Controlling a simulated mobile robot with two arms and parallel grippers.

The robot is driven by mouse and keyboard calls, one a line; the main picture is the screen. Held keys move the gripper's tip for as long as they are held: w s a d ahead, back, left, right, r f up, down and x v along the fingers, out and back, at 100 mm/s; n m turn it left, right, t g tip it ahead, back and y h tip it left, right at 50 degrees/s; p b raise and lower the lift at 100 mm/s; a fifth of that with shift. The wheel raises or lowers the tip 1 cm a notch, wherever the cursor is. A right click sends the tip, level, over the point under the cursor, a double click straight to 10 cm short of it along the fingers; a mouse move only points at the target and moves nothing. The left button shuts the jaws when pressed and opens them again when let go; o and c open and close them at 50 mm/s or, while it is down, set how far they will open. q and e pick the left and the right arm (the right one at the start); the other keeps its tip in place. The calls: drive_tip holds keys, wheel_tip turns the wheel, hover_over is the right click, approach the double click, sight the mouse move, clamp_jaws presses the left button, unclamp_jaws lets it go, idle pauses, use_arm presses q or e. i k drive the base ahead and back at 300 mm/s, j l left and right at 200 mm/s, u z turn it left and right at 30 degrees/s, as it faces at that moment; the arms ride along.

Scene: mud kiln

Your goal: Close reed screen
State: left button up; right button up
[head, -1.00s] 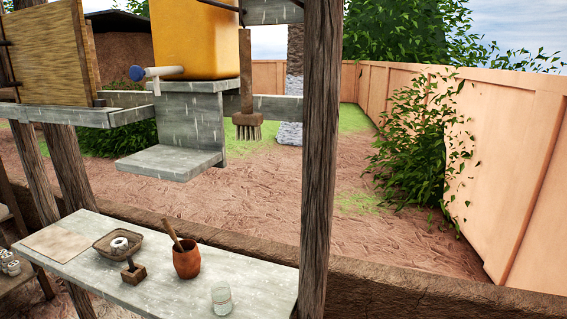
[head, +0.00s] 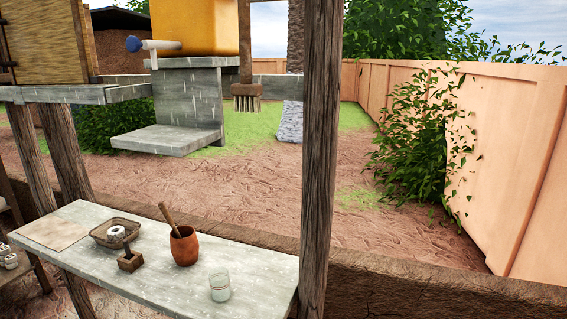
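A woven, straw-coloured panel in a dark wooden frame, which looks like the reed screen (head: 50,42), stands at the upper left of the head view. It rests on or just behind a grey shelf (head: 75,95), and its left part is cut off by the picture's edge. I cannot tell how far open it is. Neither of my grippers is in view.
A wooden post (head: 321,150) rises in front. A grey table (head: 150,262) holds a brown pot (head: 184,247), a glass jar (head: 219,286) and a shallow tray (head: 98,236). A yellow tank (head: 195,25) with a tap stands on a grey stand (head: 188,100). A low mud wall (head: 420,290) runs behind the table.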

sight(44, 41)
drive_tip(key=u, duration=1.25)
